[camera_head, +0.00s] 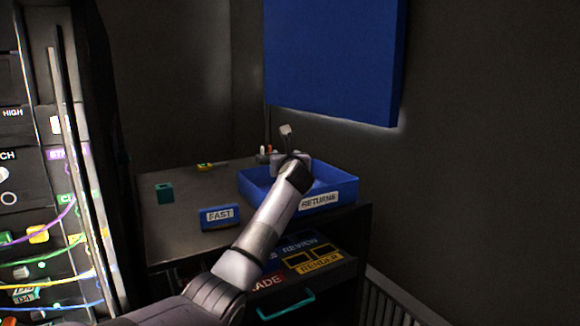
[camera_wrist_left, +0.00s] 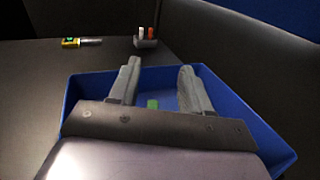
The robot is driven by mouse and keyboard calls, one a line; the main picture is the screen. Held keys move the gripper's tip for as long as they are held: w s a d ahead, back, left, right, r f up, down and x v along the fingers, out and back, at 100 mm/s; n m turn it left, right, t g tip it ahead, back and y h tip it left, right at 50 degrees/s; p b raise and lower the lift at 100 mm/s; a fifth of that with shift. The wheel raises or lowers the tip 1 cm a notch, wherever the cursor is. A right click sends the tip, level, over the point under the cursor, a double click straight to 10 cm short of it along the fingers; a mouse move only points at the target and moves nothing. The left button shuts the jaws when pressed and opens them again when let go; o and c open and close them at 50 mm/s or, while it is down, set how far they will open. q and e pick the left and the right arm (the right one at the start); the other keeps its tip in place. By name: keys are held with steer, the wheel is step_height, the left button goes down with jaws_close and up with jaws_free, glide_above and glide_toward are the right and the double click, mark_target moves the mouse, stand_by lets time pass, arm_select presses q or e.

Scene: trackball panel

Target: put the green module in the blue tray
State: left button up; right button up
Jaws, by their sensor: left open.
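The blue tray (camera_head: 262,200), labelled RETURNS, stands on the cabinet top; its rim also shows in the left wrist view (camera_wrist_left: 72,95). My left gripper (camera_head: 286,131) is over the tray. In the left wrist view its two fingers (camera_wrist_left: 160,66) are apart. A small green block (camera_wrist_left: 153,104), apparently the green module, shows between the fingers against the tray's inside, clear of both fingers. Its lower part is hidden by the gripper body. In the head view my arm and the tray wall hide it. My right gripper is not in view.
A teal cube-like holder (camera_head: 164,193) and a blue FAST block (camera_head: 220,216) stand left of the tray. A yellow-green tool (camera_head: 206,167) lies behind. A blue panel (camera_head: 335,60) hangs above. A cabled rack (camera_head: 40,200) stands at left.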

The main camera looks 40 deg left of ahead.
arm_select(q)
steer(key=s+d+f+m+t+y, duration=0.35)
steer(key=s+d+m, duration=0.35)
steer(key=s+d, duration=0.45)
steer(key=s+d+f+m+t+h, duration=0.2)
steer(key=d+f+m+t+h, duration=0.2)
steer(key=d+f+m+h, duration=0.55)
steer(key=s+d+f+m+t+h, duration=0.4)
steer(key=d+m+h, duration=0.45)
steer(key=m, duration=0.85)
steer(key=s+d+f+m+g, duration=0.3)
steer(key=s+f+m+g, duration=0.1)
steer(key=f, duration=0.5)
steer(key=s+d+f+m+g+h, duration=0.1)
steer(key=s+d+f+m+g, duration=0.2)
steer(key=s+f, duration=0.5)
steer(key=s+d+f+m+g, duration=0.2)
steer(key=s+f+m+g, duration=0.3)
steer(key=f, duration=0.6)
steer(key=s+m+b, duration=0.1)
steer(key=m, duration=0.1)
steer(key=shift+d+m, duration=0.35)
steer(key=shift+d, duration=0.05)
steer(key=shift+r, duration=0.15)
